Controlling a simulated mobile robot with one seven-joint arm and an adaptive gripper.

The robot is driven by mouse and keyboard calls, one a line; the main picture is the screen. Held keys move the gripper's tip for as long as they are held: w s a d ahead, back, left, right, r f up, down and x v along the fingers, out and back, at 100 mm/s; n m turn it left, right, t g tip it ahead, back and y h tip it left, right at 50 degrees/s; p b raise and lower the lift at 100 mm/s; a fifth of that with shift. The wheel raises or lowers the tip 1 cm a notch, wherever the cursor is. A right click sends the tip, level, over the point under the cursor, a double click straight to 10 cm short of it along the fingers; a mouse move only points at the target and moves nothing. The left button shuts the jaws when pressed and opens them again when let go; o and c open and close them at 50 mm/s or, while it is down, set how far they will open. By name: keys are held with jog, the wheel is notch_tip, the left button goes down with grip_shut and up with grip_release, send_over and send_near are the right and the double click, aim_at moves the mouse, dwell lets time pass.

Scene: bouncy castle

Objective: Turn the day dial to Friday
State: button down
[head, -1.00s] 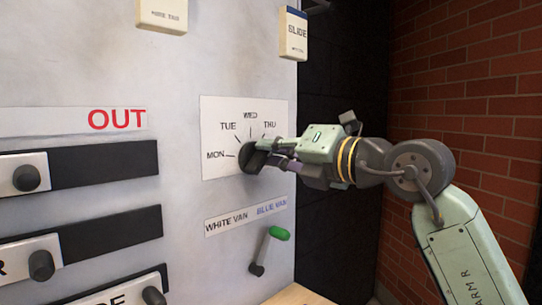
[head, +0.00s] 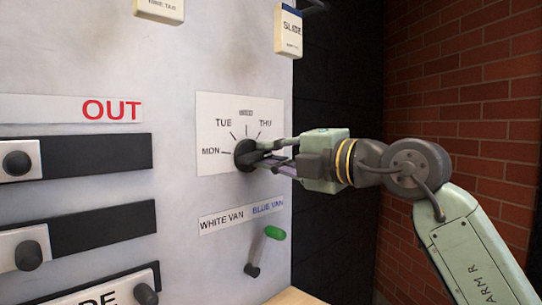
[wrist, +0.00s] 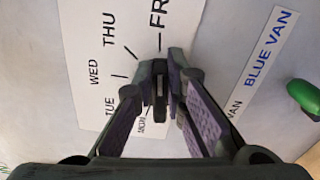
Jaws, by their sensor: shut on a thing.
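The day dial (head: 241,150) is a round dark knob on a white card fixed to the grey panel. The head view shows MON, TUE, WED and THU around it; my gripper covers the card's right part. My gripper (head: 257,157) reaches in from the right, its fingers closed on the knob. In the wrist view the dial's dark grip (wrist: 161,88) stands between the two fingertips (wrist: 160,98) of my gripper. There the start of the FRI label (wrist: 160,22) shows at the top edge. I cannot tell for sure which day the dial points to.
Below the card is a WHITE VAN / BLUE VAN label (head: 242,215) with a green-tipped lever (head: 273,233). Black slots with knobbed sliders (head: 24,256) lie to the left. A SLIDE tag (head: 288,32) hangs above right. A brick wall (head: 465,90) stands at the right.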

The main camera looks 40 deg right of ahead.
dwell(0.4)
jog(key=c, duration=1.6)
grip_release()
jog(key=shift+c, duration=0.2)
jog(key=s, duration=0.7)
jog(key=shift+s+d, duration=0.25)
jog(key=shift+d, duration=0.05)
jog(key=shift+s, duration=0.1)
